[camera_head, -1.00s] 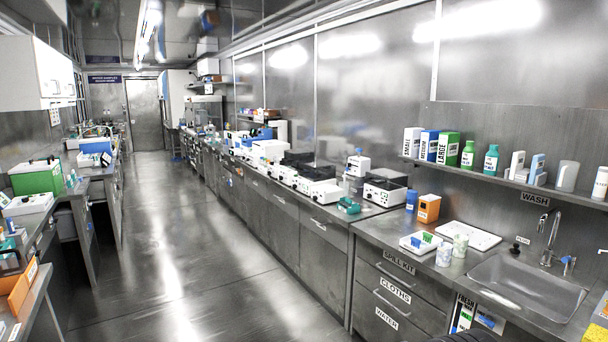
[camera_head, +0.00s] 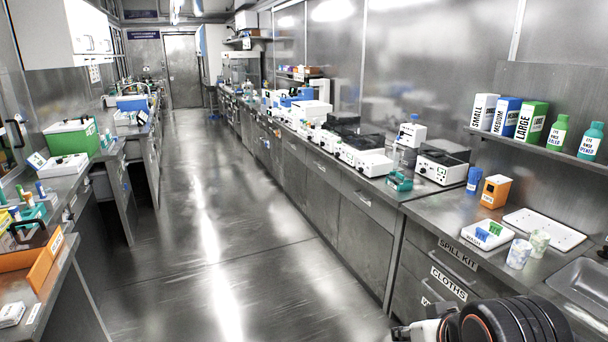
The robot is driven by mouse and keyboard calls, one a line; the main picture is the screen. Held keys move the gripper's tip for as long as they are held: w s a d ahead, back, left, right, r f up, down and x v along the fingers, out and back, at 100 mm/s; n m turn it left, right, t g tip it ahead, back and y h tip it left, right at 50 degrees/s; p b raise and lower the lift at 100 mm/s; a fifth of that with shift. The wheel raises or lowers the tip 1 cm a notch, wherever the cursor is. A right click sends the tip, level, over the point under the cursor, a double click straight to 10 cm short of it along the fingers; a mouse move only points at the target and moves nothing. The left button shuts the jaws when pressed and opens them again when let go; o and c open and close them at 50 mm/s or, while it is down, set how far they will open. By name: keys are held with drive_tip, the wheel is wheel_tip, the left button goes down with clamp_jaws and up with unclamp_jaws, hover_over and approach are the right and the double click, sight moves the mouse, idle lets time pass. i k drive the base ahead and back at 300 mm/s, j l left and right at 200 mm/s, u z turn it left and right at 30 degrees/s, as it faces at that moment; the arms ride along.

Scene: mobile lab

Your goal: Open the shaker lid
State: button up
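No label marks out the shaker. Two candidate white bench instruments with dark tops stand on the right-hand bench. The nearer instrument (camera_head: 432,173) has dials on its front and a dark, flat top (camera_head: 444,157) that looks closed. Another dark-topped instrument (camera_head: 358,151) stands farther back, among a row of white machines. I cannot tell which is the shaker. Part of my arm, black with red rings, shows at the bottom right edge. My gripper's fingertips do not show, and nothing of mine touches either instrument.
The aisle floor (camera_head: 215,240) is clear between the two benches. Near the closer instrument are a teal rack (camera_head: 399,181), a blue cup (camera_head: 474,180) and an orange box (camera_head: 496,191). A sink (camera_head: 585,285) is at the right. An orange tray (camera_head: 45,262) sits at the left bench edge.

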sight(361, 129)
drive_tip(key=i, duration=2.2)
drive_tip(key=i+l, duration=0.1)
drive_tip(key=i, duration=2.05)
drive_tip(key=j+u, duration=0.05)
drive_tip(key=j, duration=0.05)
